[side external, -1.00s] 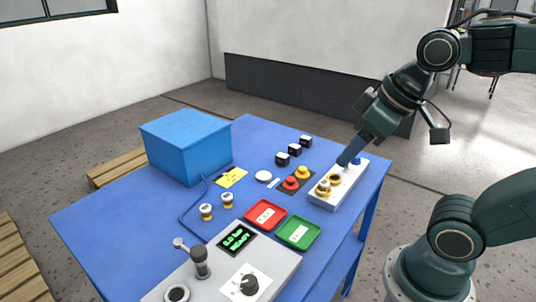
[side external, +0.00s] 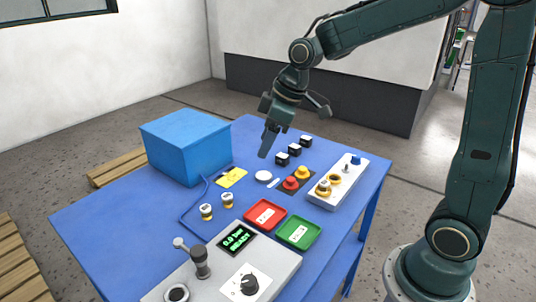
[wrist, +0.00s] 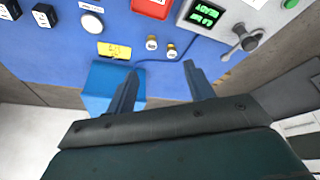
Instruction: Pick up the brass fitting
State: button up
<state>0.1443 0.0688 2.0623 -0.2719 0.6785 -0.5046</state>
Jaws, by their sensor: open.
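Two small brass fittings with white tops stand upright on the blue table, a left one (side external: 206,211) and a right one (side external: 227,200). In the wrist view they show side by side (wrist: 151,43) (wrist: 171,50), beyond the fingertips. More brass-coloured parts (side external: 323,189) sit on a white block at the table's right. I cannot tell which is the task's fitting. My gripper (side external: 265,153) is above the table's far middle, apart from every fitting. In the wrist view its two fingers (wrist: 160,69) are spread with nothing between them.
A blue box (side external: 186,147) stands at the back left. A red tray (side external: 265,217) and a green tray (side external: 298,233) lie near the middle. A grey control panel (side external: 285,270) with a lever is in front. Black blocks (side external: 294,150) and red and yellow buttons (side external: 291,183) are nearby.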

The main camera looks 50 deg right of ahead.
aim_at(228, 195)
jog(key=w+d+f+n+y, duration=0.1)
jog(key=w+f+n, duration=0.1)
jog(key=w+f, duration=0.6)
jog(key=shift+d+f+g, duration=0.15)
jog(key=shift+f+g, duration=0.1)
jog(key=shift+g, duration=0.15)
jog(key=shift+w+f, duration=0.1)
jog(key=shift+x, duration=4.2)
jog(key=shift+a+x, duration=0.15)
jog(key=shift+x, duration=1.15)
jog(key=shift+a+x, duration=0.1)
jog(key=shift+x, duration=1.15)
jog(key=c, duration=1.1)
